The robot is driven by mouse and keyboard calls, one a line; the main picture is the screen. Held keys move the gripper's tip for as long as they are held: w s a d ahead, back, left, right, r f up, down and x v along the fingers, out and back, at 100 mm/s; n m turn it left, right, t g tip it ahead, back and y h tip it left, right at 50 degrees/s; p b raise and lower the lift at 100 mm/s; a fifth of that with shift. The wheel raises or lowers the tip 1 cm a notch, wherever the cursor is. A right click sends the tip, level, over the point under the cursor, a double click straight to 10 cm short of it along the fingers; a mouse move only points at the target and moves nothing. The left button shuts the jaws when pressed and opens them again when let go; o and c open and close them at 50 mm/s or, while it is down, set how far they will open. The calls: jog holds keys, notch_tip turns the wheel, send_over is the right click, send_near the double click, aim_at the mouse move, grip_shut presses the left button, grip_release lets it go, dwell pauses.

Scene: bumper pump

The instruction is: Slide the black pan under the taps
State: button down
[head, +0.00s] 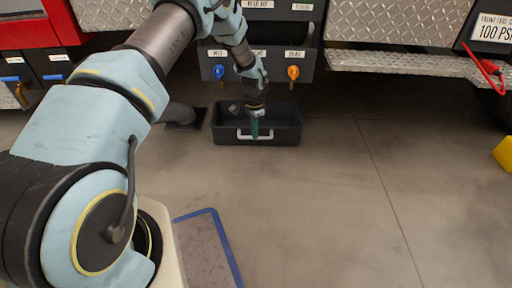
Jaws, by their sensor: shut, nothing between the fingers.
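The black pan (285,133) sits on the concrete floor below the front of the truck's bumper panel. It is an open rectangular tub with a pale handle (243,136) on its near wall. A blue tap (219,71) and an orange tap (293,72) hang from the dark panel above and behind it. My gripper (255,133) points down at the middle of the near wall, by the handle. Its fingers are shut and hold nothing. I cannot tell whether they touch the handle. My wrist hides part of the pan's inside and the middle of the panel.
Diamond-plate steps (400,64) overhang the floor at right. A yellow object (504,153) stands at the far right edge. A blue-edged mat (207,245) lies in front, beside my base. A dark foot plate (187,119) is left of the pan. The floor right of the pan is clear.

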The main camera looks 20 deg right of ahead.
notch_tip(320, 180, up, 3)
jog(key=shift+r+p, duration=0.1)
jog(key=shift+p, duration=0.95)
jog(key=a+r+n+p, duration=0.3)
jog(key=a+r+n, duration=0.4)
jog(key=a+r, duration=1.3)
jog(key=s+a+r+n+t+p, duration=0.25)
jog(key=s+a+r+n, duration=0.65)
jog(key=s+a+r, duration=0.65)
jog(key=w+p+v, duration=0.3)
jog(key=p+v, duration=1.5)
jog(key=p, duration=0.1)
jog(key=w+r+p+v, duration=0.1)
jog(key=w+p+v, duration=0.2)
jog(key=p+v, duration=1.6)
jog(key=shift+w+a+r+g+p, duration=0.25)
jog(key=shift+w+a+g+p, duration=0.1)
jog(key=shift+g+p, duration=0.1)
